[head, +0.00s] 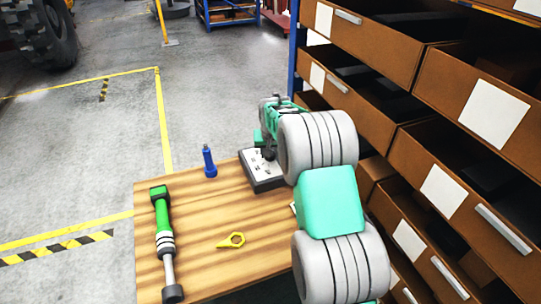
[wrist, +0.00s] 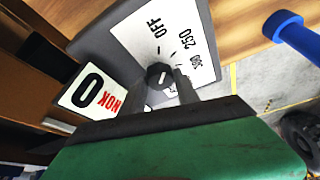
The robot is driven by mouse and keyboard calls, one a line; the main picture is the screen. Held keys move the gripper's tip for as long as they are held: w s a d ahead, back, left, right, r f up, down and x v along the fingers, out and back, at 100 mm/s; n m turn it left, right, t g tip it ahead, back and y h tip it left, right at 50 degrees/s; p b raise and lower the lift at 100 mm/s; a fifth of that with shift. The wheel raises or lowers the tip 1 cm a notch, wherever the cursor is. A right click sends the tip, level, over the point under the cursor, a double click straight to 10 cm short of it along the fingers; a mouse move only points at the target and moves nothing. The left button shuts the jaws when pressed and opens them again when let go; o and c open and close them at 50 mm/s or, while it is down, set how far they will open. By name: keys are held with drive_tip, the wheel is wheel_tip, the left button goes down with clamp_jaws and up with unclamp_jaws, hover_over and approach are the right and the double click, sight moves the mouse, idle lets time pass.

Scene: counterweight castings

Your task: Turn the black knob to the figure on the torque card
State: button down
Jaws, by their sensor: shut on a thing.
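The black knob (wrist: 160,75) sits on the white dial face (wrist: 150,32) of a grey box, which stands at the far right of the wooden table in the head view (head: 251,184). My gripper (wrist: 162,82) is shut on the knob from above. A short white line shows on the knob; I cannot tell which figure it points to. No torque figure can be read with certainty.
A blue tool (head: 209,162) stands near the table's back edge. A green-handled tool (head: 163,215) and a yellow ring-ended piece (head: 235,241) lie on the table (head: 200,270). Brown drawers (head: 440,185) rise close on the right. The table's middle is mostly clear.

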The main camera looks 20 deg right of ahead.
drive_tip(key=shift+a+f+m+h+b, duration=0.15)
drive_tip(key=shift+m+h+b, duration=0.45)
drive_tip(key=shift+m, duration=0.6)
drive_tip(key=shift+w+m+g+h+b, duration=0.1)
drive_tip(key=shift+m+g+h+b, duration=0.4)
drive_tip(key=shift+m, duration=0.9)
drive_tip(key=shift+r, duration=0.2)
drive_tip(key=c, duration=0.9)
unclamp_jaws()
drive_tip(key=b+v, duration=0.1)
drive_tip(key=v, duration=0.6)
drive_tip(key=shift+r+b, duration=0.35)
drive_tip(key=shift+r, duration=0.05)
drive_tip(key=shift+a, duration=0.1)
